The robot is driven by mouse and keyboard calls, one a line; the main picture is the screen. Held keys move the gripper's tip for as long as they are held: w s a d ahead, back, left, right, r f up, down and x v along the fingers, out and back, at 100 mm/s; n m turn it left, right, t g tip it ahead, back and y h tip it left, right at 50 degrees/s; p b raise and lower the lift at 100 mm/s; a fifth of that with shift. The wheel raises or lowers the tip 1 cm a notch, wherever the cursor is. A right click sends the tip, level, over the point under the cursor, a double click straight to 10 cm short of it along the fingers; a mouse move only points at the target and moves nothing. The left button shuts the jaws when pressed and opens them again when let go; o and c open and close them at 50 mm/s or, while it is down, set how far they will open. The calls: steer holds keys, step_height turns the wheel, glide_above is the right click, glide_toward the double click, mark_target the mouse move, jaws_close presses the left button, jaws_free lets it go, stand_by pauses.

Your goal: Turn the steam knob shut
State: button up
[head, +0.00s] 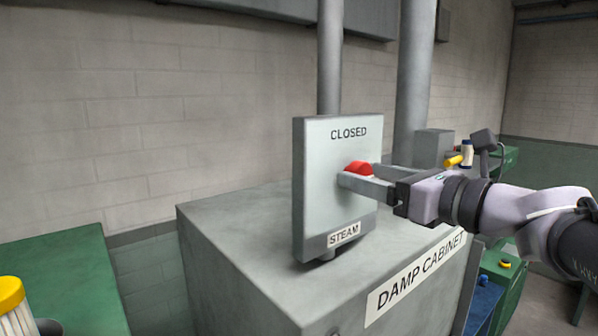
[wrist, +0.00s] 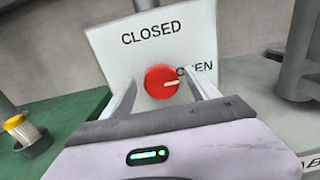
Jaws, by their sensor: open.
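The red steam knob (head: 359,168) is on a pale upright panel (head: 325,190) marked CLOSED at the top and STEAM on a label at the bottom. In the wrist view the knob (wrist: 160,82) is a round red disc, and its white pointer mark points right, toward the partly hidden word OPEN. My gripper (head: 362,176) is open, its two fingers reaching toward the panel. In the wrist view its fingers (wrist: 163,92) stand to the left and right of the knob. I cannot tell whether either finger touches it.
The panel stands on a grey cabinet (head: 240,235) labelled DAMP CABINET. Two vertical pipes (head: 413,80) rise behind it.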

steer(key=shift+d, duration=0.15)
steer(key=c, duration=1.3)
steer(key=shift+c, duration=0.2)
steer(key=shift+b, duration=0.35)
steer(key=n+b, duration=0.5)
steer(key=n, duration=0.1)
steer(key=n+b, duration=0.5)
steer(key=b, duration=0.1)
steer(key=n+b, duration=0.5)
steer(key=n, duration=0.1)
steer(key=shift+s+a+f+n, duration=0.25)
steer(key=shift+n, duration=0.05)
steer(key=shift+n+b, duration=0.3)
steer(key=shift+b, duration=0.05)
